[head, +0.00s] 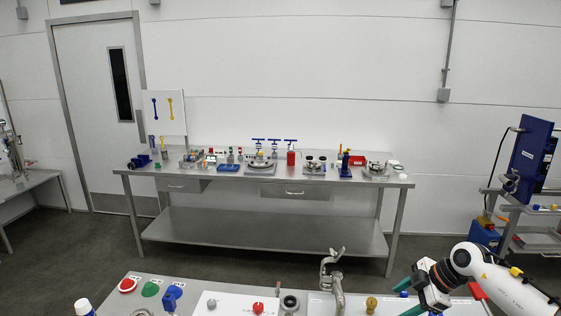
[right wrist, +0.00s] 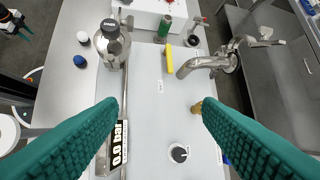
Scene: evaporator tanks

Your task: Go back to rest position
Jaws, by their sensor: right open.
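My right gripper (head: 402,298) comes in from the lower right in the head view, over the near bench. In the right wrist view its two green ridged fingers (right wrist: 160,112) are wide apart with nothing between them. Below them is the bench's light panel with a small black-and-white knob (right wrist: 179,153). A dark gripper with teal tips, apparently my left one (right wrist: 20,26), shows small at the top left corner of the right wrist view. It is too small to tell open from shut, and the head view does not show it.
A metal tap (head: 333,270) stands on the near bench beside my right gripper. In the wrist view a steel vessel (right wrist: 112,45), a yellow handle (right wrist: 169,59) and a digital display (right wrist: 119,143) stand nearby. A far workbench (head: 262,233) stands beyond open floor (head: 90,245).

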